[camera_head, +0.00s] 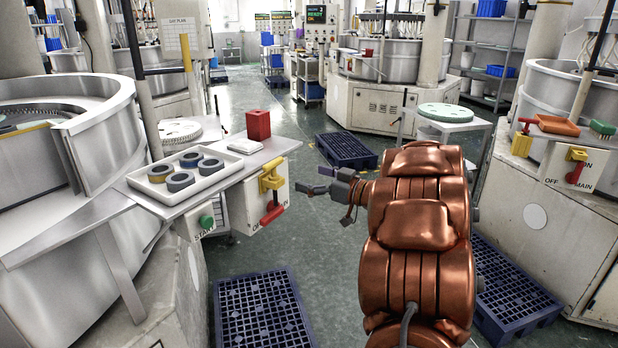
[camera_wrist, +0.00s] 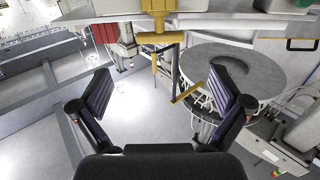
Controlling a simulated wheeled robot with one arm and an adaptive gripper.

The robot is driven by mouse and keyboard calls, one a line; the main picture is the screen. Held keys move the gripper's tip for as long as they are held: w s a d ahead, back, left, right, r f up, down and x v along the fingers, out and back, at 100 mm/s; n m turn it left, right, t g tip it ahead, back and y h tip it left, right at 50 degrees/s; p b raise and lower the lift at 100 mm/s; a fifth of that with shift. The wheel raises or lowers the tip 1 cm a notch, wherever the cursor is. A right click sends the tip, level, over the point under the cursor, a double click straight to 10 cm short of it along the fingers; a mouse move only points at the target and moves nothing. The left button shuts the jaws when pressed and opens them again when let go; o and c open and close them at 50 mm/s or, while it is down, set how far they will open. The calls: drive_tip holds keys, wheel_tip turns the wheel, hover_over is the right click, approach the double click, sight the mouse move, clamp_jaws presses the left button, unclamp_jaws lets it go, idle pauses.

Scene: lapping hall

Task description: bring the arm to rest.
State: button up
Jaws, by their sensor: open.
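My copper-coloured arm (camera_head: 415,215) rises from the bottom right of the head view and reaches forward over the aisle. My gripper (camera_head: 312,181) is at its far end, pointing left, just right of the switch box (camera_head: 245,207) with the yellow bracket and red lever. In the wrist view my gripper (camera_wrist: 163,88) has its two dark pads spread wide apart, with nothing between them. The pads look clear of the yellow bracket (camera_wrist: 163,38) and red lever (camera_wrist: 126,38) beyond them.
A white tray (camera_head: 196,190) with several dark rings and a red block (camera_head: 258,124) sit on the left side table. Blue pallets lie on the floor at the front (camera_head: 262,312), behind (camera_head: 346,150) and right (camera_head: 515,290). Lapping machines flank the aisle. Green floor (camera_head: 330,260) is open between them.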

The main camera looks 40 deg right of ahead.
drive_tip(key=shift+w, duration=0.1)
idle(0.3)
drive_tip(key=w+d+r+m+g+h+p, duration=0.1)
drive_tip(key=w+r+m+g+h+p, duration=0.2)
drive_tip(key=h, duration=0.7)
drive_tip(key=s+a+f+g+y, duration=0.1)
drive_tip(key=s+a+f+g, duration=0.2)
drive_tip(key=s+a, duration=0.8)
drive_tip(key=s+a+f+g+y+p, duration=0.1)
drive_tip(key=s+a+f+g+y, duration=0.1)
drive_tip(key=s+a+g, duration=0.5)
drive_tip(key=s+a+f+g+y+p, duration=0.1)
drive_tip(key=s+a+f+g, duration=0.3)
drive_tip(key=s+a, duration=1.1)
drive_tip(key=s+g, duration=0.2)
drive_tip(key=s, duration=0.4)
drive_tip(key=shift+s+f+m+y, duration=0.2)
drive_tip(key=shift+m+y, duration=0.1)
drive_tip(key=shift+y, duration=0.1)
drive_tip(key=shift+w, duration=0.1)
drive_tip(key=shift+c, duration=0.4)
